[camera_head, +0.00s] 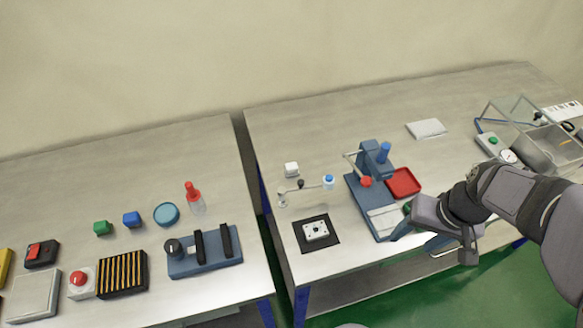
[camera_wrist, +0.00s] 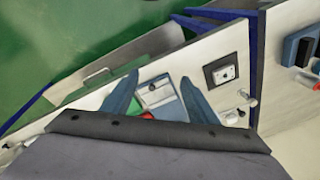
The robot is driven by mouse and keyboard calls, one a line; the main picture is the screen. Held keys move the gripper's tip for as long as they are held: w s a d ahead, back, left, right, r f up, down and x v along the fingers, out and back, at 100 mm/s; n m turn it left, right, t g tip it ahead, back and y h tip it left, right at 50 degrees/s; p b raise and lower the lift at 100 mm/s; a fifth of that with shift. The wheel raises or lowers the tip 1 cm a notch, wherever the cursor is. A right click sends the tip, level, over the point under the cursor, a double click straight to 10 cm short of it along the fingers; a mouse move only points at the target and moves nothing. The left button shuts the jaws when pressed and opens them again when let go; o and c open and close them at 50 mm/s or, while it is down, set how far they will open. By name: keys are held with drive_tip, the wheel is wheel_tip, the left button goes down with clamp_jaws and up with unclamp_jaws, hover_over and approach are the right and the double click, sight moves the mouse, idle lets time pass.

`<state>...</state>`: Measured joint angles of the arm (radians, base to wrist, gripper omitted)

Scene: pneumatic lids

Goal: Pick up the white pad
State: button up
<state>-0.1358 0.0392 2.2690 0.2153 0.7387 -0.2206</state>
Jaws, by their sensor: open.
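A flat white pad (camera_head: 427,128) lies on the right table, toward the back and behind the red tray. A second flat white piece (camera_head: 385,219) lies on the front of the blue press base (camera_head: 362,206). I cannot tell for sure which one the task means. My gripper (camera_head: 416,238) is beside the press base, to its front right, with its fingers apart and nothing visible between them. In the wrist view my gripper (camera_wrist: 160,78) shows both blue fingers spread, with the press and a pale plate (camera_wrist: 158,93) between them. The rear pad is not clearly visible there.
A red tray (camera_head: 403,182) stands right of the press. A black mat (camera_head: 331,231) with a white plate, a small jointed stand (camera_head: 301,184) and a white block (camera_head: 291,169) are left of it. A clear-walled box (camera_head: 520,125) stands far right. A gap separates the two tables.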

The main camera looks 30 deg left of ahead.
drive_tip(key=w+a+r+n+y, duration=0.2)
drive_tip(key=w+a+r, duration=0.2)
drive_tip(key=w+a, duration=0.45)
drive_tip(key=n+t+b, duration=0.2)
drive_tip(key=n, duration=0.2)
hover_over(291, 165)
drive_tip(key=s+d, duration=0.2)
drive_tip(key=shift+h, duration=0.4)
drive_tip(key=shift+w+a+f, duration=0.1)
drive_tip(key=shift+w+f, duration=0.05)
drive_tip(key=shift+f, duration=2.95)
drive_tip(key=shift+w+a+f, duration=0.1)
drive_tip(key=shift+f, duration=3)
drive_tip(key=shift+p+x, duration=0.8)
drive_tip(key=shift+x, duration=1.05)
drive_tip(key=c, duration=1.2)
